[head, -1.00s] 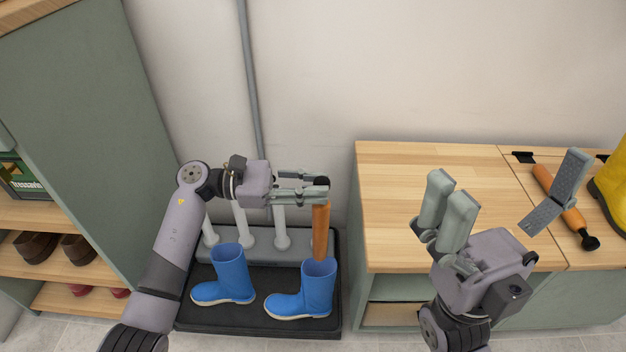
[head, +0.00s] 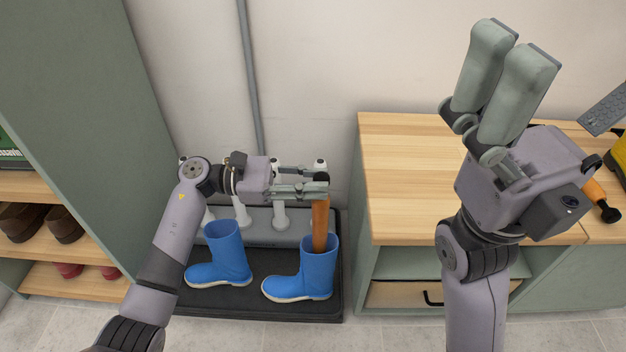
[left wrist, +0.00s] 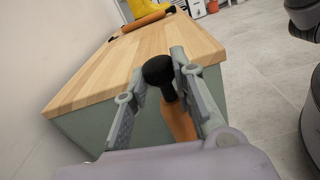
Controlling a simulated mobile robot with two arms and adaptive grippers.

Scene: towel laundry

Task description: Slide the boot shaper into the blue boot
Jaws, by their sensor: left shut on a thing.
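The boot shaper (head: 320,222), an orange shaft with a black knob, stands nearly upright. Its lower end is inside the opening of the right-hand blue boot (head: 316,270), so its tip is hidden. My left gripper (head: 318,188) is shut on the shaper near the black knob, above the boot. In the left wrist view the knob (left wrist: 158,70) sits between the two fingers. The other blue boot (head: 225,255) stands empty to the left. My right gripper (head: 516,45) is raised over the bench, away from the boots; its fingers overlap in view, so their opening is unclear.
Both boots stand on a black tray (head: 255,305) with a grey peg rack behind. A wooden-topped bench (head: 405,165) is to the right, with another orange shaper (head: 593,190) and a yellow boot (head: 619,160). A shoe shelf (head: 85,285) is at left.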

